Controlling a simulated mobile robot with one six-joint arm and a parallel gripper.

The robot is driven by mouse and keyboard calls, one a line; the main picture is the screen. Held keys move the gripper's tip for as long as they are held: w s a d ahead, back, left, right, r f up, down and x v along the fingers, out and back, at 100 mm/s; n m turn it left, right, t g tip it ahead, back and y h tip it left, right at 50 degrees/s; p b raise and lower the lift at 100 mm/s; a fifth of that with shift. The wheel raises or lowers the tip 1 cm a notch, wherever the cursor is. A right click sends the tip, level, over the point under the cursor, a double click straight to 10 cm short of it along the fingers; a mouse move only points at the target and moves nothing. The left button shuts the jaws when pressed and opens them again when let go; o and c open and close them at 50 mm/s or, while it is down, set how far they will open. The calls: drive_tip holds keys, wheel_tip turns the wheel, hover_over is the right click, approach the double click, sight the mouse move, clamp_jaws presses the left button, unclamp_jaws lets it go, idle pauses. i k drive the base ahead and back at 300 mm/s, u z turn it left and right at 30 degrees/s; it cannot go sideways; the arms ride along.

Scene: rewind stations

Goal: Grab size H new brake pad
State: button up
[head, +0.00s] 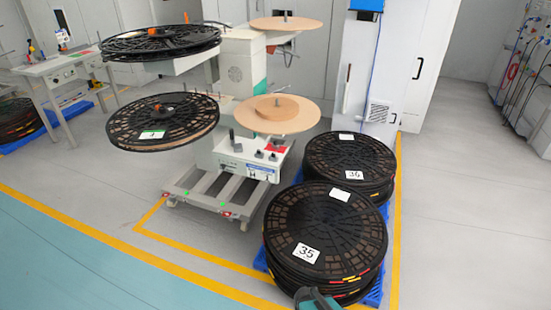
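I cannot make out a brake pad or a size H mark in the head view. Round tan discs sit on the rewind machine (238,158): one upper disc (285,23) and one lower disc (300,118) with a smaller tan disc (277,107) on it. I cannot tell whether any of these is a brake pad. A dark and teal part, likely of my arm, shows at the bottom edge. No gripper fingers show.
Black reels stack on a blue pallet (374,297) at right, labelled 35 (306,254) and 36 (354,174). Black reels (160,42) also sit on the machine's left side. A workbench (65,70) stands at far left. Floor at right is clear.

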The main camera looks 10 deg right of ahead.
sight(258, 154)
drive_tip(key=z, duration=0.05)
drive_tip(key=k, duration=0.25)
drive_tip(key=u, duration=0.2)
drive_tip(key=i, duration=0.9)
drive_tip(key=z, duration=1.4)
drive_tip(key=k, duration=0.1)
drive_tip(key=u, duration=3)
